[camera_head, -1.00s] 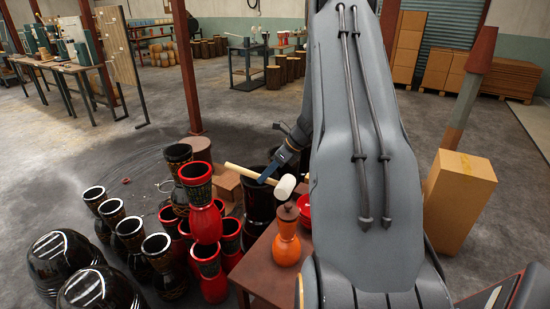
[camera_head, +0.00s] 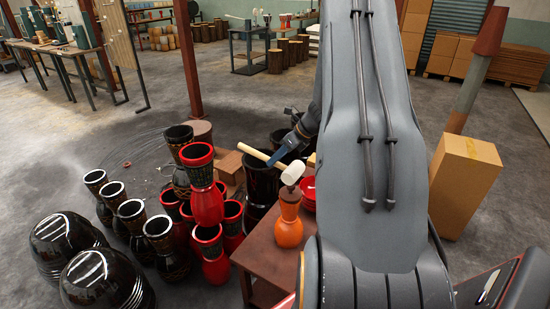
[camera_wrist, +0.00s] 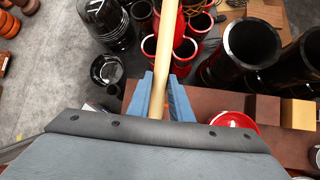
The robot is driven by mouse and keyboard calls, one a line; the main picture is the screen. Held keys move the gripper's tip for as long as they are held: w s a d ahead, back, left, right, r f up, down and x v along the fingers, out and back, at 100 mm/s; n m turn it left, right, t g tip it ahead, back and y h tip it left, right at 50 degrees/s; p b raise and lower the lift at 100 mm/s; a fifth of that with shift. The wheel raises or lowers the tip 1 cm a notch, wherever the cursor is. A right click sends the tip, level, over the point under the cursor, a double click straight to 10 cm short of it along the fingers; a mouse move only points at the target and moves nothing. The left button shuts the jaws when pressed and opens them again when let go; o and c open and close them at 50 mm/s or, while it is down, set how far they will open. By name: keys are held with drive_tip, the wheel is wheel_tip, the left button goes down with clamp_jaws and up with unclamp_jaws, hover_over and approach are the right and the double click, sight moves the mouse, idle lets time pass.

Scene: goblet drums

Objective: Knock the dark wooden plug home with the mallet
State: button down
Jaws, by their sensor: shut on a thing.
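The mallet has a pale wooden handle (camera_head: 255,154) and a white head (camera_head: 292,174). My gripper (camera_head: 283,155) is shut on the handle. In the wrist view the handle (camera_wrist: 172,50) runs between my blue fingers (camera_wrist: 160,98), and the head is hidden. The dark wooden plug (camera_head: 290,194) sits upright in the top of an orange goblet-shaped vessel (camera_head: 289,232) on a reddish-brown table (camera_head: 262,252). The mallet head is at the plug's top in the head view, overlapping it slightly. I cannot tell whether they touch. The plug is not clearly visible in the wrist view.
Red and black goblet drums (camera_head: 208,205) crowd the floor to the left. Large black drums (camera_head: 262,178) stand behind the table. A cardboard box (camera_head: 463,185) stands to the right. Open floor lies beyond.

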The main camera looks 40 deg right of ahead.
idle(0.4)
wheel_tip(320, 180, down, 5)
drive_tip(key=b, duration=0.3)
wheel_tip(320, 180, up, 5)
drive_tip(key=p, duration=0.3)
drive_tip(key=shift+p, duration=0.4)
drive_tip(key=shift+f, duration=0.1)
wheel_tip(320, 180, down, 5)
drive_tip(key=b, duration=0.3)
drive_tip(key=shift+r+p, duration=1.6)
drive_tip(key=shift+r, duration=0.6)
drive_tip(key=shift+f, duration=0.1)
